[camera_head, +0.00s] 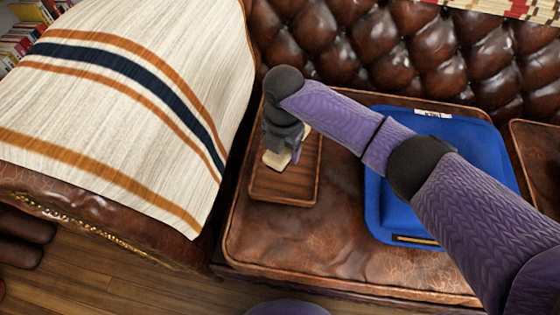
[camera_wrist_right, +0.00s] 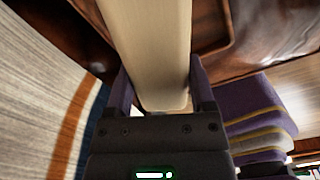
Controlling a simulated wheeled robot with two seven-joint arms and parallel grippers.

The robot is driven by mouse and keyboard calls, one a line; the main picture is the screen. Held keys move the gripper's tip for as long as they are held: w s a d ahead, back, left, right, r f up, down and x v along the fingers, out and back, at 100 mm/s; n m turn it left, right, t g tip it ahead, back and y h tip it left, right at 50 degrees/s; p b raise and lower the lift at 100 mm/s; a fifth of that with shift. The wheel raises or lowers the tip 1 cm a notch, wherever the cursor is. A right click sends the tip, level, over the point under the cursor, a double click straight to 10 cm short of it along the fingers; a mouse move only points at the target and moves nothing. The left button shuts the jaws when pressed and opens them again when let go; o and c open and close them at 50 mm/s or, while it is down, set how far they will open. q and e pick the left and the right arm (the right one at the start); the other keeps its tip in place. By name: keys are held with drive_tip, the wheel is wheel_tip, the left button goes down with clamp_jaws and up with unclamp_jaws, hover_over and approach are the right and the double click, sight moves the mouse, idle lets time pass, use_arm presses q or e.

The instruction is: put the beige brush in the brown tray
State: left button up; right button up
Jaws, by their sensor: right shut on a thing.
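The brown tray (camera_head: 262,188) is a wooden rectangle with a low rim, lying on the leather seat at the left of the head view. My right gripper (camera_head: 285,145) is over the tray, pointing down, and hides part of it. It is shut on the beige brush (camera_head: 274,160), whose pale end shows below the gripper within the tray's outline. In the right wrist view the brush (camera_wrist_right: 152,50) runs up between the two fingers (camera_wrist_right: 160,95). I cannot tell whether the brush touches the tray floor. My left gripper is not in view.
A striped blanket (camera_head: 130,90) covers the armrest left of the tray. A blue folder-like item (camera_head: 450,150) lies on the seat to the right, partly under my right arm. The tufted backrest (camera_head: 350,45) stands behind. Bare leather seat (camera_head: 320,245) shows in front of the tray.

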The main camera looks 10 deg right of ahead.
wheel_tip(320, 180, down, 6)
drive_tip(key=b, duration=0.3)
drive_tip(key=shift+f, duration=0.2)
drive_tip(key=shift+f+b, duration=0.4)
drive_tip(key=shift+f, duration=0.15)
drive_tip(key=shift+r, duration=0.2)
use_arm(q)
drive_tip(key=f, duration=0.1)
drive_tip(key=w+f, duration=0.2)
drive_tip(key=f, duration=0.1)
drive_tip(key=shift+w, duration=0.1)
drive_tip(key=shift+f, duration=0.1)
use_arm(e)
drive_tip(key=shift+f, duration=0.1)
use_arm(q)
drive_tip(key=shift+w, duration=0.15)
use_arm(e)
drive_tip(key=o, duration=1.2)
drive_tip(key=shift+c, duration=0.2)
